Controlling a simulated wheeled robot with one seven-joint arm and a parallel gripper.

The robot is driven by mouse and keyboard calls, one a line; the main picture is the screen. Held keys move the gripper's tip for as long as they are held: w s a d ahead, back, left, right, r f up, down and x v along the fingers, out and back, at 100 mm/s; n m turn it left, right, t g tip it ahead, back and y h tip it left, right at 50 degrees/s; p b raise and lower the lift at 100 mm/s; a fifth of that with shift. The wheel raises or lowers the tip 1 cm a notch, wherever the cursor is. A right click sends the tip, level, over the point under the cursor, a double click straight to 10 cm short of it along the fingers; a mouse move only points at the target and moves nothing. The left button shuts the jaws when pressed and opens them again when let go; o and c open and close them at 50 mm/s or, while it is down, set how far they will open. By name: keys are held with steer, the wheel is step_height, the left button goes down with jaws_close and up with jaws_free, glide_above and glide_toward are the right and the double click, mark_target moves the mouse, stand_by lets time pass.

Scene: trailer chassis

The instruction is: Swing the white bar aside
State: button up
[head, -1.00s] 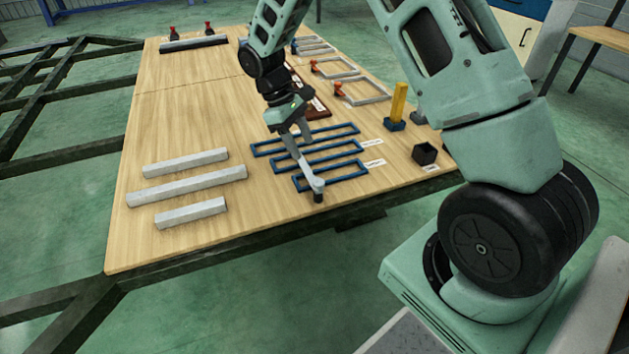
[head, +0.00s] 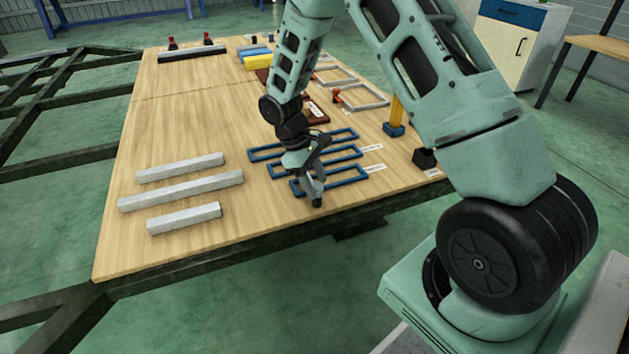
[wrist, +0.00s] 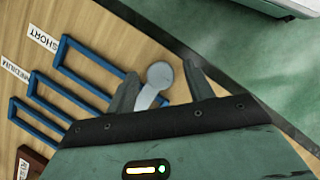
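The white bar (wrist: 157,80) is pale with a rounded end. In the wrist view its end lies between the two fingers of my gripper (wrist: 162,87), closer to the left finger. A clear gap shows on its right side, so the fingers are open around it. In the head view my gripper (head: 312,180) is low over the front end of the blue frames (head: 330,183) and hides most of the bar. I cannot tell whether a finger touches the bar.
Several grey bars (head: 180,203) lie left on the wooden table (head: 190,110). A black box (head: 424,158) and a yellow post (head: 397,108) on a blue base stand at the right edge. A brown tray (head: 318,113) is behind my gripper. The table's left middle is clear.

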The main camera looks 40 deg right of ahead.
jaws_close()
steer(key=shift+r+m+p, duration=0.15)
steer(key=shift+m+p, duration=0.25)
steer(key=shift+p, duration=0.3)
steer(key=shift+r+p, duration=0.1)
steer(key=shift+p, duration=0.3)
steer(key=m+y+p, duration=0.1)
steer(key=m+p, duration=0.1)
steer(key=p, duration=0.1)
steer(key=shift+d+m+g, duration=0.1)
steer(key=shift+m+g, duration=0.2)
steer(key=shift+m, duration=0.1)
steer(key=m+y+p, duration=0.2)
steer(key=m+p, duration=0.2)
steer(key=shift+d+m+p, duration=0.1)
steer(key=shift+m+p, duration=0.2)
steer(key=m+y+p, duration=0.1)
steer(key=m+p, duration=0.1)
steer(key=m+t+y+p, duration=0.1)
steer(key=m, duration=0.2)
steer(key=shift+d+p, duration=0.15)
steer(key=shift+p, duration=0.2)
steer(key=m+t+y+p, duration=0.1)
steer(key=m+p, duration=0.1)
steer(key=m, duration=0.2)
steer(key=shift+d+m, duration=0.1)
steer(key=shift+m, duration=0.2)
steer(key=shift+f+t, duration=0.2)
steer(key=shift+t, duration=0.1)
